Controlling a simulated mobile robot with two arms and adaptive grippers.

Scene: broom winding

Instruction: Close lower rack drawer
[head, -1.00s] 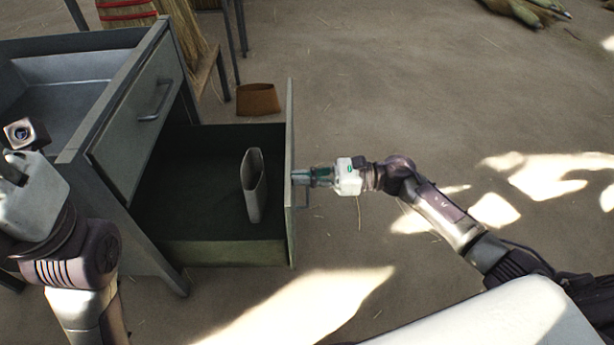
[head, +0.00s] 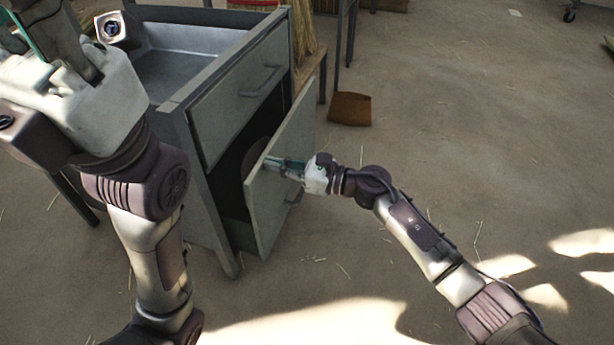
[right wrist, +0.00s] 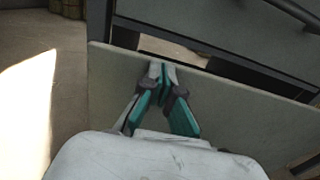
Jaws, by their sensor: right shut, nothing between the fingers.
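The lower drawer front (head: 262,210) is a grey panel. It stands a short way out from the grey cabinet (head: 208,190), with a dark gap behind it. In the right wrist view my fingertips (right wrist: 162,72) lie at the panel's top edge; contact is hard to judge. The panel (right wrist: 230,110) fills much of that view. My left gripper (head: 45,35) is raised at the upper left, partly cut off.
The upper drawer front (head: 240,100) above has its own handle (head: 262,80) and looks flush. Brooms (head: 303,35) lean at the back. The floor at right is clear.

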